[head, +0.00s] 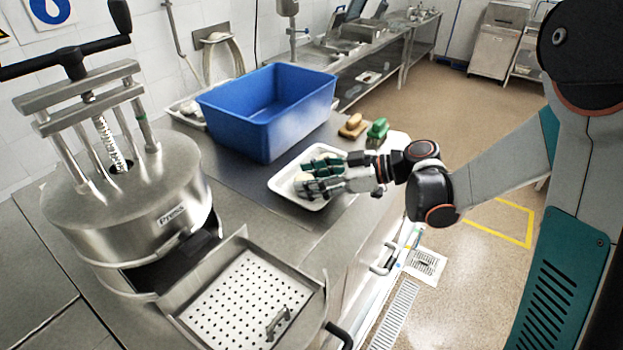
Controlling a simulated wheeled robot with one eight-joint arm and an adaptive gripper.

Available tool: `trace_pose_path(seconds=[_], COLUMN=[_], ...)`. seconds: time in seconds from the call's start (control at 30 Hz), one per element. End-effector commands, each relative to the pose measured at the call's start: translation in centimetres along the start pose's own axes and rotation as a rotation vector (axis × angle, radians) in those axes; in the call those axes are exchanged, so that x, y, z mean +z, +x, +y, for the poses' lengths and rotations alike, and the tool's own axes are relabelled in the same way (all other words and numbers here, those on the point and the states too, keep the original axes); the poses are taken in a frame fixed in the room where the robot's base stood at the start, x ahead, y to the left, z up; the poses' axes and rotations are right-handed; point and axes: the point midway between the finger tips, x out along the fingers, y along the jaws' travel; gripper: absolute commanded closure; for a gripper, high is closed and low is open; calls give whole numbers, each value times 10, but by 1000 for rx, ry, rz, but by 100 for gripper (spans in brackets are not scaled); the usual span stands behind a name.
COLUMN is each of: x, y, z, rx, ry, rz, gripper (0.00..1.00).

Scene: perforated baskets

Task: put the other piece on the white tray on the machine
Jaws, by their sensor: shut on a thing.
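The white tray (283,187) lies on the steel counter in front of the blue bin. My gripper (308,181) is over the tray, reaching in from the right. It is shut on a pale cream piece (301,179), of which only a small part shows beside the fingers. I cannot tell whether the piece still touches the tray. The machine is a round steel press (128,215) at the left, labelled "Press", with a screw and handle on top. Its perforated drawer (245,300) is pulled out at the front.
The blue bin (268,125) stands behind the tray. A yellow-brown brush or sponge (352,126) and a green one (377,131) lie right of the bin. Bare counter lies between the tray and the drawer. The counter's edge is on the right.

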Motion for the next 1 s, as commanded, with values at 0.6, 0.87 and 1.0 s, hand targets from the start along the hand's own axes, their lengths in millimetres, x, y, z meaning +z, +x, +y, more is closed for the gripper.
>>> trace_pose_path(seconds=[0.6, 0.87, 1.0], x=[1, 0, 1], y=[0, -25, -55], z=[0, 1, 1], rx=[0, 4, 4], ry=[0, 2, 2], rz=[0, 0, 0], gripper=[44, 44, 44])
